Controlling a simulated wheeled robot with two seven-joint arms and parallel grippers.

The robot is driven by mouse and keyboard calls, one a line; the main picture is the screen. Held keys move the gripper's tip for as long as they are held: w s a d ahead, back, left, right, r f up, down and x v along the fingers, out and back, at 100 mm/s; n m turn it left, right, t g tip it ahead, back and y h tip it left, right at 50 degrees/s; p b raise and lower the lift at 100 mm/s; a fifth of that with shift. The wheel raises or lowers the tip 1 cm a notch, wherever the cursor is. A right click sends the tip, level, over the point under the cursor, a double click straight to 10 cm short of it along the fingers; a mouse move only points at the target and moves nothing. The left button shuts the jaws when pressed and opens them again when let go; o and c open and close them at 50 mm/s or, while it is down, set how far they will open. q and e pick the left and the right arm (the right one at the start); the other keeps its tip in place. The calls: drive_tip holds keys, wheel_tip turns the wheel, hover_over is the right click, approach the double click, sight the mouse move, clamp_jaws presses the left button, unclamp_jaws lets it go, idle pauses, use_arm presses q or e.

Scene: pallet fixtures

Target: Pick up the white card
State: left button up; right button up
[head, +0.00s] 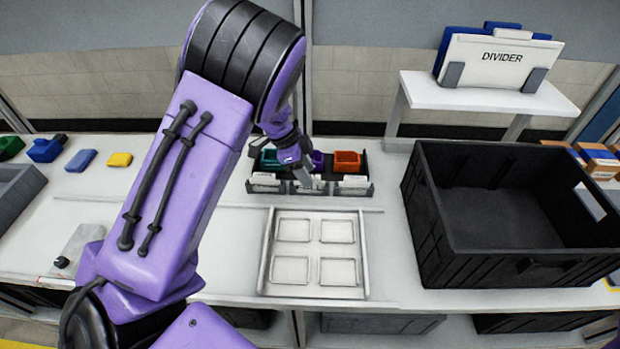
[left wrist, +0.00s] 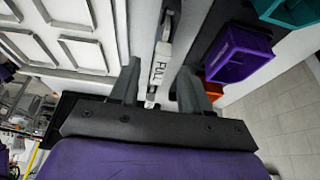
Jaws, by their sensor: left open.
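A black rack (head: 334,187) on the bench holds small coloured bins with white cards along its front. The middle white card (head: 308,186) is partly hidden by my left gripper (head: 301,172), which reaches down over it. In the left wrist view this white card (left wrist: 160,66), marked "FULL", stands edge-up between the two fingers of my left gripper (left wrist: 158,82). The fingers are open, one on each side, with gaps to the card. Two other white cards stand at the left (head: 265,180) and right (head: 354,182) of the rack. My right gripper is not in view.
A purple bin (left wrist: 238,54) is close beside one finger. An orange bin (head: 347,161) and a teal bin (head: 269,159) flank it. A white four-pocket tray (head: 314,252) lies in front. A large black crate (head: 460,245) stands right, below a shelf with a DIVIDER board (head: 500,60).

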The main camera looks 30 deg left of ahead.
use_arm(q)
drive_tip(key=shift+x, duration=0.8)
drive_tip(key=shift+s+r, duration=0.15)
drive_tip(key=shift+s, duration=0.05)
clamp_jaws()
